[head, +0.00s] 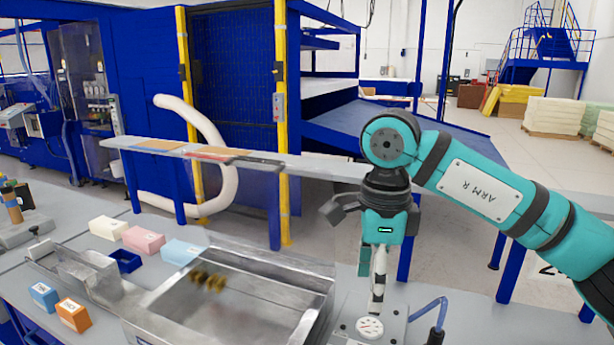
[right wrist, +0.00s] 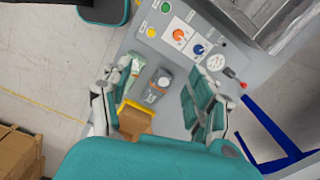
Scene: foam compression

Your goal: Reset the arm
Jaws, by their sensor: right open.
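My right arm (head: 500,190) comes in from the right in the head view and bends down at its wrist. Its gripper (head: 376,300) points down above the grey table, near a round white dial (head: 369,327). In the right wrist view the two fingers of my right gripper (right wrist: 160,112) are spread wide apart with nothing held between them. Below them lie a green and white packet (right wrist: 132,75), a small grey box (right wrist: 158,86) and a brown-yellow box (right wrist: 135,117). My left gripper is not in view.
A metal basin (head: 250,300) with blurred brass-coloured parts (head: 207,281) stands left of the gripper. White (head: 107,228), pink (head: 142,240), light-blue (head: 183,252), blue (head: 43,296) and orange (head: 73,315) blocks lie farther left. A raised shelf (head: 330,170) runs behind. A control panel (right wrist: 186,45) has coloured knobs.

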